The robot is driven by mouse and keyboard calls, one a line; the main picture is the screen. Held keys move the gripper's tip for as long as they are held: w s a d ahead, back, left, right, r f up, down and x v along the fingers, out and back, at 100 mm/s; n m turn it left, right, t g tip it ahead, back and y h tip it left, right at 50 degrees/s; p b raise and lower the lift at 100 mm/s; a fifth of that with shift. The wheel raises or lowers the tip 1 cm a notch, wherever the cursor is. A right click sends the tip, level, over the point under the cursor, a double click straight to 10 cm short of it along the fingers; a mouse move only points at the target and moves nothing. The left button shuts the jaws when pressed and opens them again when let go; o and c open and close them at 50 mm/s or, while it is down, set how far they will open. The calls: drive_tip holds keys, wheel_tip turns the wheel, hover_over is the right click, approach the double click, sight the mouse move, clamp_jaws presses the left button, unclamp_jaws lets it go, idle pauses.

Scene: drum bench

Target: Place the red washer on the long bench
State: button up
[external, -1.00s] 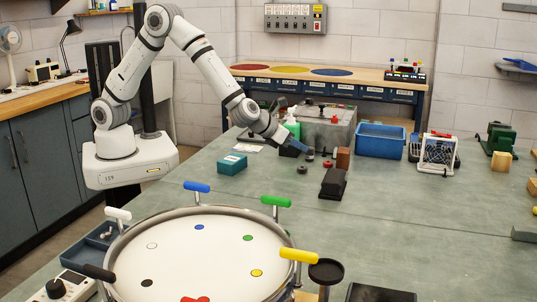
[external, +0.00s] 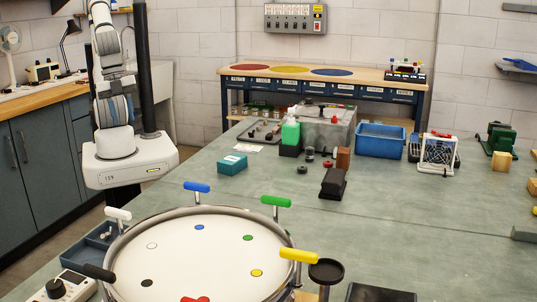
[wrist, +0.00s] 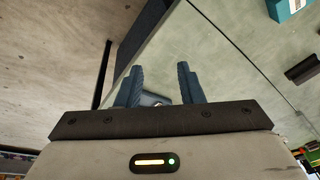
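A small red round piece (external: 328,163), which looks like the red washer, lies on the grey-green table (external: 400,225) beside a brown block. It is too small to make out a hole. The wood-topped bench (external: 360,75) along the back wall carries red, yellow and blue discs. My gripper (wrist: 160,83) shows in the wrist view with its two fingers apart and nothing held between them. A dark grey-blue shape shows beyond the fingers; I cannot tell what it is. In the external view my arm is drawn up at the left and the gripper is out of sight.
A large drum (external: 200,260) with coloured handles fills the front. A teal box (external: 232,164), green bottle (external: 290,132), brown block (external: 343,158), black block (external: 333,183) and blue bin (external: 381,140) stand on the table. The table's right middle is mostly clear.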

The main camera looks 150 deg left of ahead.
drive_tip(key=shift+o, duration=0.9)
drive_tip(key=s+d, duration=0.1)
drive_tip(key=d+h, duration=0.1)
drive_tip(key=shift+s+d+n, duration=0.35)
drive_tip(key=shift+s+n, duration=0.05)
drive_tip(key=o, duration=0.3)
drive_tip(key=shift+d, duration=0.1)
drive_tip(key=shift+o, duration=0.2)
